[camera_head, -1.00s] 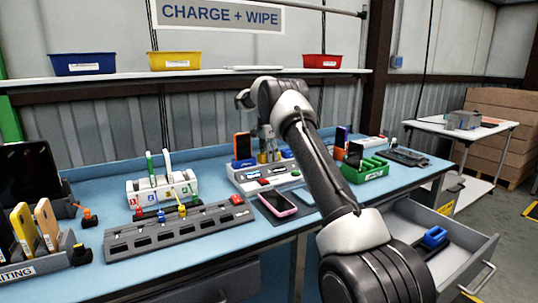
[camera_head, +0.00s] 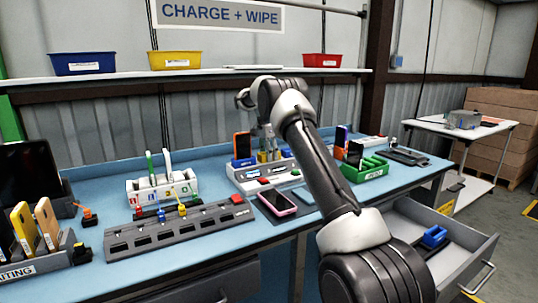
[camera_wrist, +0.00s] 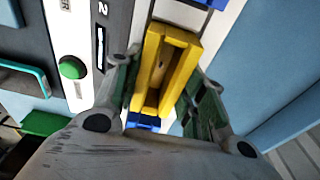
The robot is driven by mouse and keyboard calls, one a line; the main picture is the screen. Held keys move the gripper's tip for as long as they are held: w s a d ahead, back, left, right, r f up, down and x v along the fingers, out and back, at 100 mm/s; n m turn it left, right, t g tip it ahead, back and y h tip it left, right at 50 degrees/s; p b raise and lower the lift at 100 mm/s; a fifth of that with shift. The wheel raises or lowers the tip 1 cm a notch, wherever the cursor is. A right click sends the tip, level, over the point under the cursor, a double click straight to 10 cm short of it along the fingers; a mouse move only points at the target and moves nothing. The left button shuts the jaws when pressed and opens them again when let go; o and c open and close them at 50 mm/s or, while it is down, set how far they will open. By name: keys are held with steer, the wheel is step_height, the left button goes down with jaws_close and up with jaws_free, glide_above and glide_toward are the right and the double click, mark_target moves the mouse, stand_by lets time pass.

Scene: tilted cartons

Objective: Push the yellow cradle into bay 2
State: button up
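The yellow cradle (camera_wrist: 165,70) is an open-topped yellow block, seen from above in the wrist view, beside a printed 2. It looks empty inside. My gripper (camera_wrist: 165,85) has its two fingers apart, one along each long side of the cradle. I cannot tell whether both fingers press on it. In the head view the yellow cradle (camera_head: 262,156) is a small patch below my gripper (camera_head: 267,142), at the white station (camera_head: 250,183). How far it sits in its bay is hidden.
Blue cradle parts (camera_wrist: 146,121) lie at both ends of the yellow one. A green button (camera_wrist: 72,67) is at left. An orange phone (camera_head: 242,145) stands left of my gripper; a green tray (camera_head: 365,174) is at right. A pink-edged phone (camera_head: 277,203) lies in front.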

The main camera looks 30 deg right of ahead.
steer(key=o, duration=0.5)
steer(key=shift+f, duration=0.3)
steer(key=shift+o, duration=0.2)
steer(key=shift+r, duration=0.1)
steer(key=shift+r, duration=0.15)
step_height(320, 180, up, 12)
steer(key=a, duration=0.1)
steer(key=shift+a+f, duration=0.2)
